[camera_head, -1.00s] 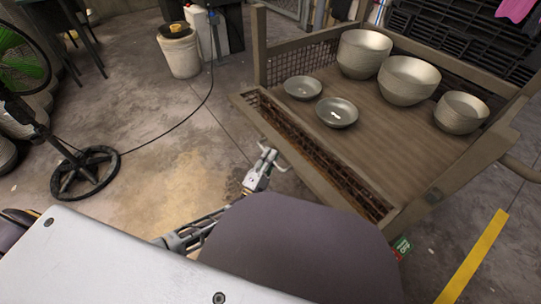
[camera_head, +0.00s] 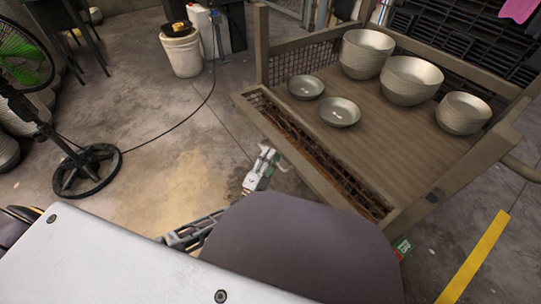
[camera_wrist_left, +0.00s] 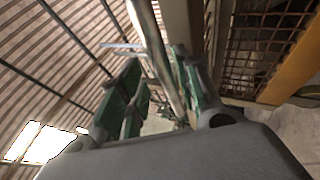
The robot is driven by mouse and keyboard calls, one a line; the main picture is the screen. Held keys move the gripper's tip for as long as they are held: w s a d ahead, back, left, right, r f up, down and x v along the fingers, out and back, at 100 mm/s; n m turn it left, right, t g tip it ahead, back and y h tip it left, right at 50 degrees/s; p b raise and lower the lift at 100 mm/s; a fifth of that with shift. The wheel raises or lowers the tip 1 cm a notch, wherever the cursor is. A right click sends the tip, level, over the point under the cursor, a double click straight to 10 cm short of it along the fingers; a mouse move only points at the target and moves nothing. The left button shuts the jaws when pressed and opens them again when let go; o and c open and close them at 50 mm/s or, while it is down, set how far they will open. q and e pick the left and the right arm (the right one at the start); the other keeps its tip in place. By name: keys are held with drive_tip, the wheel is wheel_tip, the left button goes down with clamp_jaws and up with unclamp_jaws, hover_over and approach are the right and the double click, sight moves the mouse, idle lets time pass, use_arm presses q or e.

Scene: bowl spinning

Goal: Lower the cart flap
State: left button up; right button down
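The cart flap (camera_head: 318,176) is the long brown panel with a mesh inset on the cart's near left side. It leans outward a little, its top rail above the cart bed. My left gripper (camera_head: 268,157) is just outside the flap, near the middle of its length, low beside the rail. In the left wrist view my left gripper (camera_wrist_left: 160,95) has its green fingers apart. A pale metal bar (camera_wrist_left: 158,50) runs through the gap between them; I cannot tell whether they touch it. My right gripper is not in view.
The cart bed (camera_head: 400,150) holds two small bowls (camera_head: 306,87) and several stacked larger bowls (camera_head: 410,80). A fan (camera_head: 85,170) and a white bucket (camera_head: 183,55) stand on the floor to the left. The floor between fan and cart is clear except for a cable.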

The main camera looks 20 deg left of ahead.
use_arm(q)
drive_tip(key=v, duration=1.1)
drive_tip(key=shift+s+a+f, duration=0.15)
drive_tip(key=shift+s, duration=0.1)
idle(0.4)
